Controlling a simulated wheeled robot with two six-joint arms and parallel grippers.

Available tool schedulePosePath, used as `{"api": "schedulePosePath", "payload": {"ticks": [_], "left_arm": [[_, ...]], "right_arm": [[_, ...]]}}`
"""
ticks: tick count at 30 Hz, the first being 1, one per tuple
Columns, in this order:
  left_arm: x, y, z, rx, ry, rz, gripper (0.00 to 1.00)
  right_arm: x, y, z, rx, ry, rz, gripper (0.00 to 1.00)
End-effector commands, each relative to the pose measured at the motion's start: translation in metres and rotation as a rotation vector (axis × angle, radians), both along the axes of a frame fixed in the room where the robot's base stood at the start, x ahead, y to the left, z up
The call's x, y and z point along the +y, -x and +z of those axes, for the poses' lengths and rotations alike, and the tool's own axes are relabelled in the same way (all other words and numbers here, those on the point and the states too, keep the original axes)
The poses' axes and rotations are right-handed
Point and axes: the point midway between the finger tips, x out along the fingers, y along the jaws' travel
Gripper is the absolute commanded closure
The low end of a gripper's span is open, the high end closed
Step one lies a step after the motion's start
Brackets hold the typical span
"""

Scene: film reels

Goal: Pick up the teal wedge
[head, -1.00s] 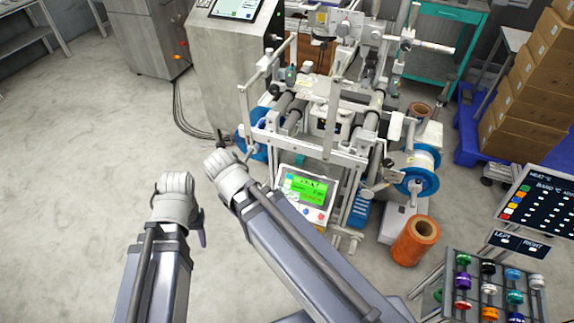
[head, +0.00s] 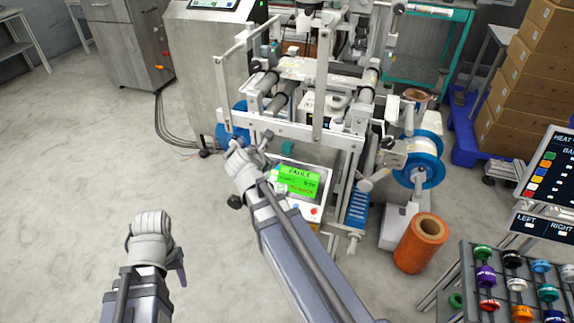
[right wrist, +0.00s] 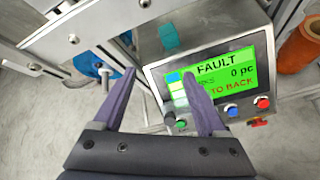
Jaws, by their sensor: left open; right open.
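The teal wedge (right wrist: 169,36) is a small block on top of the grey control box in the right wrist view, just behind its green screen. In the head view the wedge (head: 287,146) is a small teal patch at the back edge of that box. My right gripper (right wrist: 152,76) is open and empty, its two purple fingers spread and pointing toward the box; the wedge lies beyond the fingertips, apart from them. In the head view my right gripper (head: 266,143) is left of the wedge. My left gripper (head: 181,274) hangs over open floor at the lower left, mostly hidden by its wrist.
The control box screen (head: 299,180) reads FAULT in the right wrist view. Machine frame bars and rollers (head: 290,128) stand close around the box. An orange roll (head: 421,243) and a rack of coloured reels (head: 515,285) are on the right. Floor at the left is clear.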

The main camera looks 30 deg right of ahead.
Motion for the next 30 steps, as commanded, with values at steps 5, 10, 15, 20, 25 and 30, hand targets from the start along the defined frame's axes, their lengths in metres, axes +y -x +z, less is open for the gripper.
{"api": "schedulePosePath", "payload": {"ticks": [5, 10, 15, 20, 25, 30], "left_arm": [[0.000, 0.000, -0.053, 0.000, -0.001, 0.000, 0.50], [0.000, 0.000, -0.067, -0.001, -0.002, -0.001, 0.50], [0.000, 0.000, -0.067, -0.001, -0.002, -0.001, 0.50], [0.001, 0.000, -0.071, -0.001, -0.002, -0.001, 0.50], [0.001, 0.000, -0.077, -0.001, -0.004, -0.001, 0.50], [0.001, 0.000, -0.078, -0.001, -0.004, -0.001, 0.50]], "right_arm": [[-0.042, -0.018, -0.028, 0.099, 0.282, 0.159, 0.25], [-0.059, -0.024, -0.029, 0.162, 0.429, 0.236, 0.25], [-0.063, -0.026, -0.026, 0.178, 0.465, 0.255, 0.25], [-0.068, -0.032, -0.030, 0.178, 0.461, 0.253, 0.25], [-0.079, -0.043, -0.037, 0.177, 0.460, 0.252, 0.25], [-0.081, -0.044, -0.037, 0.177, 0.459, 0.253, 0.25]]}}
